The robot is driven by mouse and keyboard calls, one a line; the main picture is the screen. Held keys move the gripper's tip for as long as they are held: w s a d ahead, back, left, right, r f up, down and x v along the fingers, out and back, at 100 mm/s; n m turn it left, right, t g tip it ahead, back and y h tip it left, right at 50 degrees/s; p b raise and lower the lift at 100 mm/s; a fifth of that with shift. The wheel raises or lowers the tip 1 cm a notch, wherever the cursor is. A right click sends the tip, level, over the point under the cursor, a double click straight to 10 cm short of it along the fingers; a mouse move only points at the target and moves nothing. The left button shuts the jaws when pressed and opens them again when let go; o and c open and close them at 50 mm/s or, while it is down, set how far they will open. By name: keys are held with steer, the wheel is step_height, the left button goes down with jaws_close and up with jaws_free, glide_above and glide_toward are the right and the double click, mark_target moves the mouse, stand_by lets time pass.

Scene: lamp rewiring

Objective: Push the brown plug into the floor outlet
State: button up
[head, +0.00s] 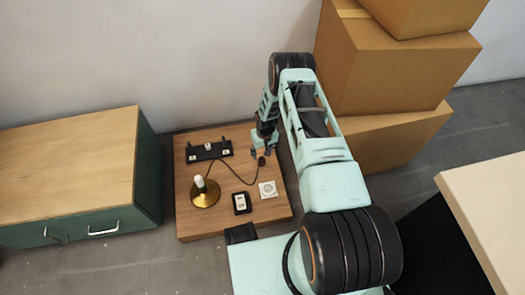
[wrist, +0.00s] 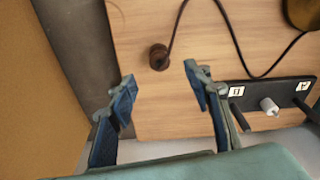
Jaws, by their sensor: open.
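The brown plug (wrist: 158,57) stands on the wooden board in the wrist view, with its dark cord leading away from it. In the head view the plug (head: 262,161) is a small dark spot at the board's right side. My gripper (wrist: 160,78) is open and empty, its blue-padded fingers apart, and the plug shows just beyond the gap between the fingertips. My gripper (head: 261,149) also shows in the head view near the plug. A white square plate with a round centre (head: 268,189), which looks like the floor outlet, lies nearer the front of the board. It is not visible in the wrist view.
The wooden board (head: 225,225) also carries a brass lamp base (head: 206,197), a black strip (head: 196,154) with a white socket, and a small black box (head: 241,204). A cabinet (head: 70,165) stands left. Cardboard boxes (head: 385,70) stand close on the right.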

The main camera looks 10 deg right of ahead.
mark_target(262, 159)
steer(key=f+b, duration=0.1)
steer(key=f, duration=0.2)
steer(key=f+b, duration=0.1)
steer(key=f, duration=0.2)
steer(key=w+f+b, duration=0.1)
steer(key=f, duration=0.2)
steer(key=shift+a+f+b, duration=0.1)
steer(key=shift+b, duration=0.25)
steer(key=c, duration=1.2)
steer(key=shift+r+p, duration=1.8)
steer(key=shift+r, duration=0.95)
steer(key=shift+c, duration=0.2)
steer(key=shift+s+r+p, duration=0.1)
steer(key=shift+s+p, duration=0.85)
steer(key=shift+s, duration=0.3)
steer(key=shift+s+p, duration=2.9)
steer(key=shift+s, duration=2.8)
steer(key=shift+f+b, duration=0.3)
steer(key=shift+b, duration=0.1)
